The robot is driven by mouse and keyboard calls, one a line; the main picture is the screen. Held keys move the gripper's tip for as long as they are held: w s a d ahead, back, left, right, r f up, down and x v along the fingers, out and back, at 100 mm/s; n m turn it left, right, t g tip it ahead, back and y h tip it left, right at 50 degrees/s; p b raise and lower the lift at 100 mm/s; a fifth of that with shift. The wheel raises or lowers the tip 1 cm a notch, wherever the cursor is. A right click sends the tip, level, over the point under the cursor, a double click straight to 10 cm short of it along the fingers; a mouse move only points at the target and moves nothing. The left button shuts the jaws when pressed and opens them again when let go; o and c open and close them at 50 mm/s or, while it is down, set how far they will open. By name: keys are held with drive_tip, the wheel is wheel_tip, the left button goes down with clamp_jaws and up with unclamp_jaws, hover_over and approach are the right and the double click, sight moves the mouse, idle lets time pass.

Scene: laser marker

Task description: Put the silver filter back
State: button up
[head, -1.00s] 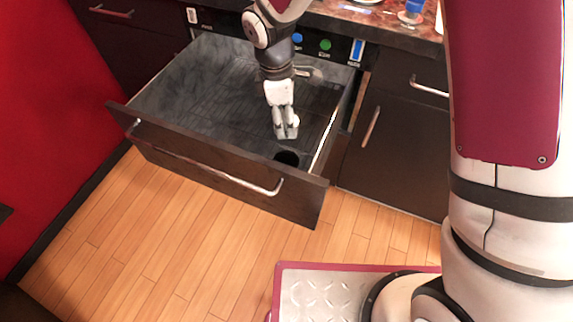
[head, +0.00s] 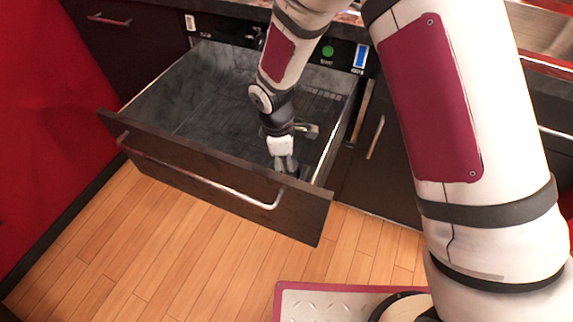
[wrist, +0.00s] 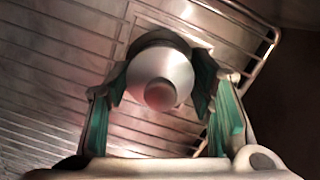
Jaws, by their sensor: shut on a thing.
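My gripper (head: 285,165) reaches down inside the open drawer, near its front right corner, in the head view. In the wrist view my gripper (wrist: 160,90) is shut on the silver filter (wrist: 165,72), a round metallic piece with a knob-like top between the green-lined fingers. A dark round rim shows behind the filter in the wrist view; I cannot tell whether the filter sits in the hole there or above it. In the head view the filter and the dark hole are hidden by the gripper and the drawer front.
The pulled-out drawer (head: 215,182) has a dark front with a metal handle and a wire rack (wrist: 60,80) on its floor. A control panel with a green button (head: 328,51) is behind it. Cabinets stand at both sides; wooden floor (head: 150,240) lies in front.

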drive_tip(key=shift+f, duration=0.25)
drive_tip(key=shift+f, duration=0.2)
drive_tip(key=o, duration=1.2)
drive_tip(key=shift+r, duration=0.1)
wheel_tip(320, 180, up, 12)
drive_tip(key=a+p, duration=0.1)
drive_tip(key=p, duration=0.2)
drive_tip(key=shift+a, duration=0.25)
drive_tip(key=shift+r, duration=0.1)
